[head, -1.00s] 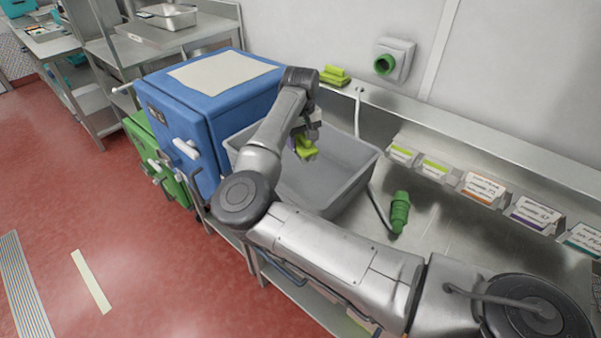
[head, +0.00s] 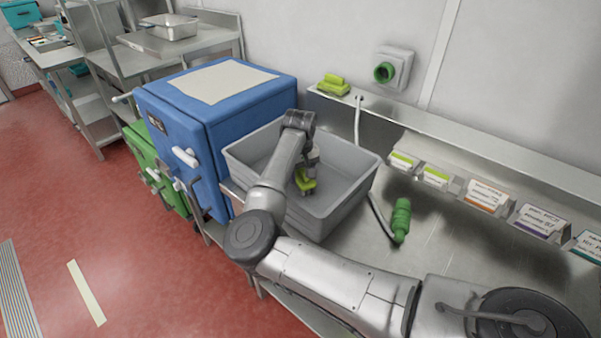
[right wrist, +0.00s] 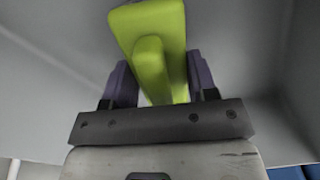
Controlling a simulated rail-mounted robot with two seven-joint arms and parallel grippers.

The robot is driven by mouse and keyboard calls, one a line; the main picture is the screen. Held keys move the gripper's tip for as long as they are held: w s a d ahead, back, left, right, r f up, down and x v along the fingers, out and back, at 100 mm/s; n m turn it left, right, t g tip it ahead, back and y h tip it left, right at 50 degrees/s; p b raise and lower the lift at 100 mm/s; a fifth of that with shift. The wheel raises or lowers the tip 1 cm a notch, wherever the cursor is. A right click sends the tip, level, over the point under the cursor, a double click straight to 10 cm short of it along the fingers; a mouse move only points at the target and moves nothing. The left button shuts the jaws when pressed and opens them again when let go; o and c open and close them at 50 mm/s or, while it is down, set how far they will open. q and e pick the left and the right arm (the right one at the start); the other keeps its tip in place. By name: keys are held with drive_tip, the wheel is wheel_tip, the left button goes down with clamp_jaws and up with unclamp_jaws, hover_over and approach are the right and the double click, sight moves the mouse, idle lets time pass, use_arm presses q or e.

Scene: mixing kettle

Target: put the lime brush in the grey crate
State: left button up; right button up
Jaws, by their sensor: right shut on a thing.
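The lime brush (head: 306,183) is held by my right gripper (head: 308,174) inside the grey crate (head: 345,202), below the level of its rim. In the right wrist view the brush (right wrist: 152,40) sits between the two dark fingers of the right gripper (right wrist: 160,88), which is shut on its handle. Grey crate walls (right wrist: 240,50) surround it there. I cannot tell whether the brush touches the crate floor. My left gripper is not in view.
A blue box (head: 215,115) stands left of the crate. A green hose nozzle (head: 401,219) lies on the steel counter to the right. Another lime brush (head: 333,85) rests on the back ledge. Several labelled card holders (head: 486,196) line the ledge at the right.

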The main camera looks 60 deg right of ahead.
drive_tip(key=shift+f+b, duration=0.2)
drive_tip(key=shift+b, duration=0.1)
drive_tip(key=o, duration=0.8)
drive_tip(key=shift+r, duration=0.15)
drive_tip(key=shift+r+p, duration=0.25)
drive_tip(key=shift+p, duration=0.2)
wheel_tip(320, 180, up, 12)
drive_tip(key=shift+f+p, duration=0.15)
drive_tip(key=shift+p, duration=0.6)
drive_tip(key=shift+w, duration=0.1)
